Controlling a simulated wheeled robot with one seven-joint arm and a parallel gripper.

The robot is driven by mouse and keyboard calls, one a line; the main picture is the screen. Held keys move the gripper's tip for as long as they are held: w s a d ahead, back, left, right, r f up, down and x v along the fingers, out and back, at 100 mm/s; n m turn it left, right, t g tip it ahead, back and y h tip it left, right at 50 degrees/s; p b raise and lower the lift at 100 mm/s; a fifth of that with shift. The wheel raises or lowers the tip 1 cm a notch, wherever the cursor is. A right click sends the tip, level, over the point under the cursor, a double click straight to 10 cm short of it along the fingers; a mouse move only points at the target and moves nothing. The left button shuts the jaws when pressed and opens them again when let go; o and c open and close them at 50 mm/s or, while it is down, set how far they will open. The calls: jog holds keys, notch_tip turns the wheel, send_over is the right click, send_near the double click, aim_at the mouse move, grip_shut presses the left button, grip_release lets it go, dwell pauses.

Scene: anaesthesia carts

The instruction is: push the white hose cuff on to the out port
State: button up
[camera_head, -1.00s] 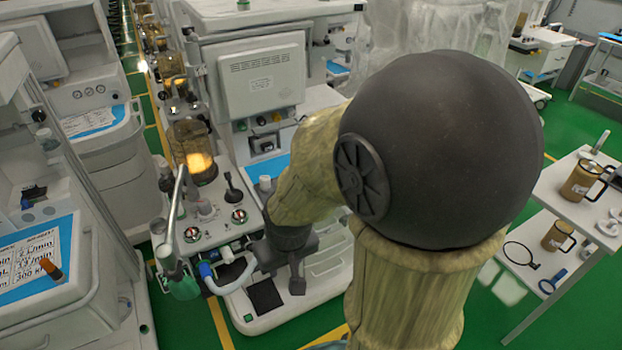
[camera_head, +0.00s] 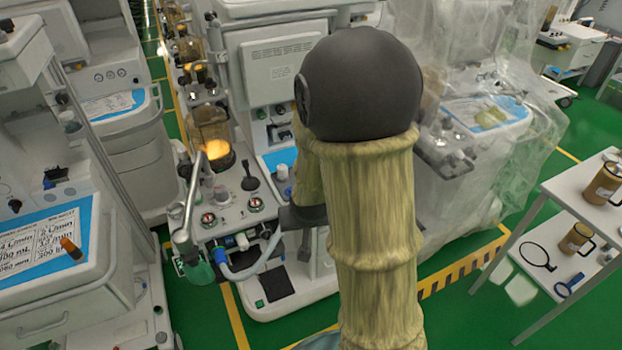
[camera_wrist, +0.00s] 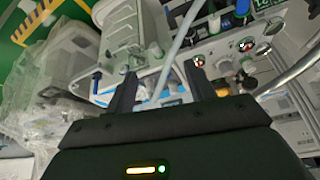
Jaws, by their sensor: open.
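The pale hose (camera_head: 256,266) curves from a blue cuff (camera_head: 219,255) at the front of the middle cart (camera_head: 238,220) up to the right, towards my gripper (camera_head: 303,248). My gripper hangs at the cart's right front, partly hidden by my arm. In the wrist view my gripper (camera_wrist: 160,88) is open, its two dark fingers apart. The hose (camera_wrist: 181,42) shows there as a pale tube running up from between the fingers; I cannot tell whether it touches them. I cannot clearly pick out the white cuff or the out port.
A bent metal pipe (camera_head: 190,205) stands at the cart's left front. A black pad (camera_head: 277,283) lies on the cart's base. Another cart (camera_head: 70,290) is at left, a plastic-draped one (camera_head: 480,130) behind right. A side table (camera_head: 560,190) with mugs stands right.

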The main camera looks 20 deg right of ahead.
jog(key=w+d+f+t+h+p, duration=0.1)
jog(key=w+d+f+t, duration=0.9)
jog(key=w+d+f, duration=0.1)
jog(key=shift+f+h, duration=0.4)
